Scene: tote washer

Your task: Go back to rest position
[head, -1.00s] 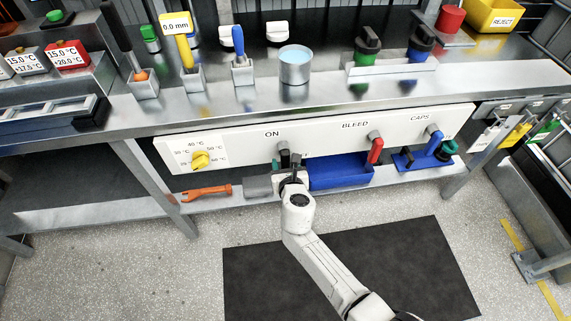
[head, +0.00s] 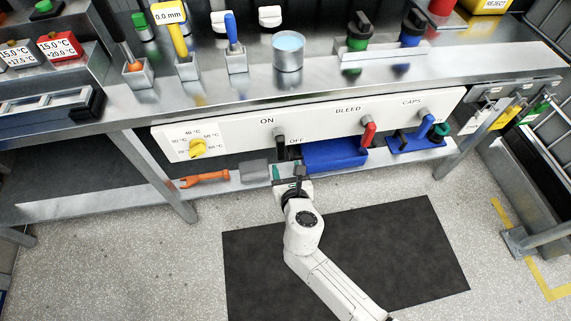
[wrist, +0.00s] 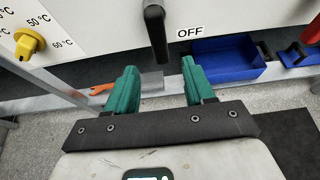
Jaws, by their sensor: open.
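My gripper (head: 288,174) is in front of the white control panel (head: 312,125), just below the dark ON/OFF lever (head: 280,144). In the wrist view its two green fingers (wrist: 154,88) stand wide apart with nothing between them. The same dark lever (wrist: 155,32) hangs beyond and above the fingertips, next to the OFF label, and is apart from them. My arm reaches up from the bottom of the head view, over the dark floor mat.
Below the panel, the low shelf holds an orange wrench (head: 204,178), a grey block (head: 254,169) and a blue bin (head: 335,154). A red BLEED lever (head: 368,134) and a yellow knob (head: 197,148) stick out of the panel. The black mat (head: 400,250) is clear around my arm.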

